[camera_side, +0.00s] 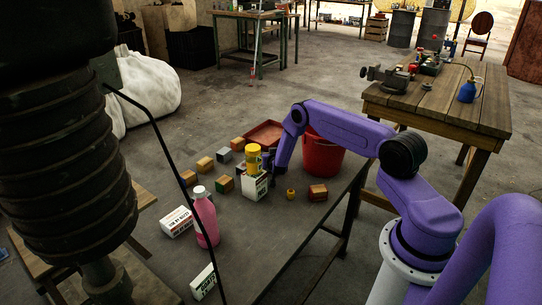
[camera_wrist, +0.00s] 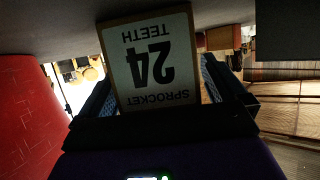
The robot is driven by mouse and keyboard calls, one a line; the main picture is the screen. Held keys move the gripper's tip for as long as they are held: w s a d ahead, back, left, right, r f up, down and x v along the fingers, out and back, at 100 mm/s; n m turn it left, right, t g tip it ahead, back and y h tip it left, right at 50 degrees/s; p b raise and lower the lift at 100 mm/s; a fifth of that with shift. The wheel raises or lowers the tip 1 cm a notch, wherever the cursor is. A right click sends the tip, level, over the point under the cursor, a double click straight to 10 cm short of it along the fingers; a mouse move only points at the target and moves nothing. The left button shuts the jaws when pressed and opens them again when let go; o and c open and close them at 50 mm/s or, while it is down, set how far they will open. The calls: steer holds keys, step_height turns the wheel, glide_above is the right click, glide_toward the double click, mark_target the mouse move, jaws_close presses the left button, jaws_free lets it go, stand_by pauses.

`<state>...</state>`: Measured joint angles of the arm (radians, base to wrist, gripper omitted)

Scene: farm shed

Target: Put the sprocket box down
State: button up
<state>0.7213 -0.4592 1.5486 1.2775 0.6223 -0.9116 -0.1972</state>
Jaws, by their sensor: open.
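The sprocket box (camera_wrist: 158,62) is a pale box with a tan edge, marked "SPROCKET 24 TEETH", and appears upside down in the wrist view. It fills the middle of that view, between the two fingers of my gripper (camera_wrist: 160,88). Its base end meets the grey table surface at the top of the picture. In the side view, the white box (camera_side: 254,188) by my gripper (camera_side: 268,162) seems to be this one, standing upright on the table (camera_side: 262,232). My gripper is open around it; the finger contact is too dark to judge.
A yellow can (camera_side: 253,157) shows just behind or above the box. A red bucket (camera_side: 322,155) stands behind my gripper, close to my arm. Small blocks (camera_side: 224,183), a pink bottle (camera_side: 206,220), another white box (camera_side: 176,221) and a red tray (camera_side: 264,135) surround it.

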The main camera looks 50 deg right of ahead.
steer(key=shift+r, duration=0.15)
steer(key=v, duration=0.3)
step_height(320, 180, up, 5)
steer(key=shift+r, duration=1)
